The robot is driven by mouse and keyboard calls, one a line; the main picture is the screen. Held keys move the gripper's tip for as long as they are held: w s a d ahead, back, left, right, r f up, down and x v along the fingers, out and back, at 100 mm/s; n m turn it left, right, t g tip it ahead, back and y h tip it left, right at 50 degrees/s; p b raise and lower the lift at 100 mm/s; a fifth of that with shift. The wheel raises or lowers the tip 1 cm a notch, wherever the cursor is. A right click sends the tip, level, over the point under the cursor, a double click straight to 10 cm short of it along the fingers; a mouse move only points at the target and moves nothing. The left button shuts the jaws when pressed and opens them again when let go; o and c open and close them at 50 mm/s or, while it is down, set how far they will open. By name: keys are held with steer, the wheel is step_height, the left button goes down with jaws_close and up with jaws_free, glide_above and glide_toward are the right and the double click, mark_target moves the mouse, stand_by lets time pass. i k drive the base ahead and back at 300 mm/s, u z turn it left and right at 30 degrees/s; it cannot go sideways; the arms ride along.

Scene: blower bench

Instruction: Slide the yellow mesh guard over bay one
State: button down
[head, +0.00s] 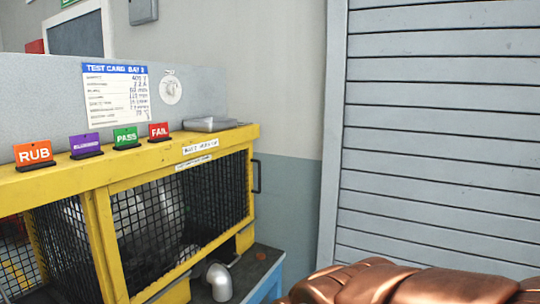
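A yellow-framed bench enclosure (99,240) with dark mesh panels fills the left side of the head view. The framed mesh front (150,225) spans the right-hand opening, with dim grey shapes behind it. Another mesh section shows left of the yellow post, partly cut off by the picture edge. I cannot tell which part is the sliding guard or which opening is bay one. A black handle (257,177) stands at the enclosure's right end.
A test card (116,94) hangs behind. A grey pipe elbow (219,281) sits low in front. A slatted shutter (440,130) fills the right.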

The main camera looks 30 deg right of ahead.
mark_target(101, 195)
steer(key=z, duration=1.1)
steer(key=i, duration=0.7)
steer(key=u, duration=0.35)
